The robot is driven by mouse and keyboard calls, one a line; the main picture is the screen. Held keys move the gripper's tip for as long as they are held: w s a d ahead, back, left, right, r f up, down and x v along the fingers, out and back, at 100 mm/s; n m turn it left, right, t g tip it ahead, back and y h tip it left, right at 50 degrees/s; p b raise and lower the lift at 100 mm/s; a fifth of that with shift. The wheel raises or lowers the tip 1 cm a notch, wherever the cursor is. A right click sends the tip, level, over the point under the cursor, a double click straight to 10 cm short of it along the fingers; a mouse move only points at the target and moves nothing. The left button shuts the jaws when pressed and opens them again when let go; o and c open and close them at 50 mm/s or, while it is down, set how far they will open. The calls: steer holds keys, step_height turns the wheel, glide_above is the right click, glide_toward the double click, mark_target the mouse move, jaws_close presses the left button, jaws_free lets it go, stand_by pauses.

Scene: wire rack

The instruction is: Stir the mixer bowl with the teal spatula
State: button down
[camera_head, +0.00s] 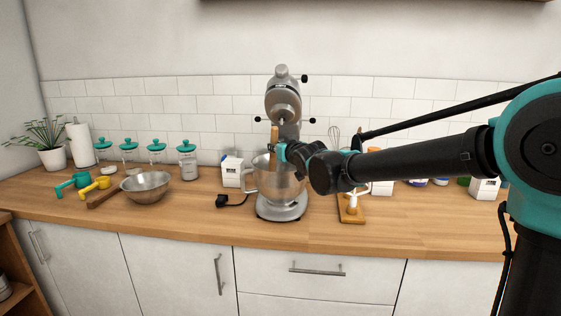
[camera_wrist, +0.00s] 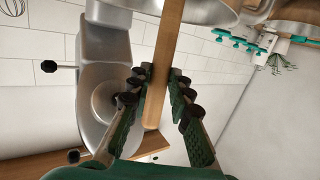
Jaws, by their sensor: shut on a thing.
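The stand mixer (camera_head: 283,98) stands on the counter with its silver head above the metal mixer bowl (camera_head: 268,185). My gripper (camera_head: 279,150) is at the mixer, above the bowl. It is shut on the wooden handle of the spatula (camera_head: 274,132), which stands close to upright. In the wrist view the handle (camera_wrist: 160,75) runs between my two fingers (camera_wrist: 160,78) towards the bowl (camera_wrist: 205,8), with the mixer head (camera_wrist: 98,90) beside it on the left. The spatula's teal head is not visible; whether it touches the bowl is hidden.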

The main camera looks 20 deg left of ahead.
steer(key=shift+w+d+r, duration=0.1)
steer(key=shift+d+r, duration=0.05)
steer(key=shift+d, duration=0.55)
steer(key=shift+w+d+r, duration=0.15)
steer(key=shift+d+r, duration=0.05)
steer(key=shift+d, duration=0.45)
steer(key=shift+w+d+r, duration=0.1)
steer(key=shift+d+r, duration=0.05)
steer(key=shift+d, duration=0.55)
step_height(320, 180, up, 14)
steer(key=s+d, duration=0.2)
steer(key=shift+s+d, duration=0.15)
steer(key=shift+s, duration=0.25)
stand_by(0.8)
stand_by(0.4)
steer(key=shift+r, duration=2)
